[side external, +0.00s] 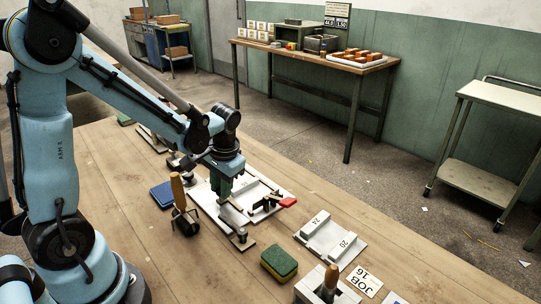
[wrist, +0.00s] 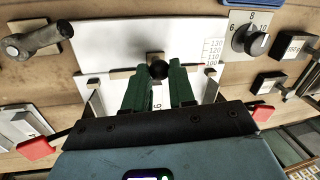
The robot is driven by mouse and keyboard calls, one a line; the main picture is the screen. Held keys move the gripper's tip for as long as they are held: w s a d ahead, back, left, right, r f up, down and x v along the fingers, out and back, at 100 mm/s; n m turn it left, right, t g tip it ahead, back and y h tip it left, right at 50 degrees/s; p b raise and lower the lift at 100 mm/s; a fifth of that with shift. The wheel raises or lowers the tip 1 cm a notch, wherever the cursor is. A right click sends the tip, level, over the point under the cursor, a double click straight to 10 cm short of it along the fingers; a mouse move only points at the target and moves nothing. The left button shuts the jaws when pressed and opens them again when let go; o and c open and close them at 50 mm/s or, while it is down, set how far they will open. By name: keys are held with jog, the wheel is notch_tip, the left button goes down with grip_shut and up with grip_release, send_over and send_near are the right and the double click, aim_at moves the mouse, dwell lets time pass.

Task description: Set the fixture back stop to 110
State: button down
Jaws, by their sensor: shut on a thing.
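The white fixture plate (wrist: 125,40) fills the middle of the wrist view and lies on the wooden bench in the side view (side external: 267,185). A printed scale (wrist: 213,52) with marks from about 130 down to 100 is at its right. A black round knob (wrist: 158,70) sits between the green fingertips of my gripper (wrist: 158,84), apparently on the back stop. My gripper is shut on it; the fingers hide most of the stop beneath. In the side view my gripper (side external: 222,190) is low over the plate. I cannot tell which mark the stop is at.
A dial (wrist: 250,40) numbered 6, 8, 10 is right of the plate. Red-tipped levers (wrist: 35,147) flank the fixture; one red tip (side external: 288,201) shows at right. A wooden-handled tool (side external: 178,190), a green-yellow sponge (side external: 279,263) and a block marked 24 and 20 (side external: 331,236) stand nearby.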

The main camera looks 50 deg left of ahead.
jog(key=shift+s, duration=0.55)
jog(key=c, duration=0.9)
grip_release()
jog(key=shift+c, duration=0.2)
notch_tip(320, 180, up, 12)
jog(key=d, duration=0.2)
jog(key=shift+w+d, duration=0.15)
jog(key=shift+w, duration=0.1)
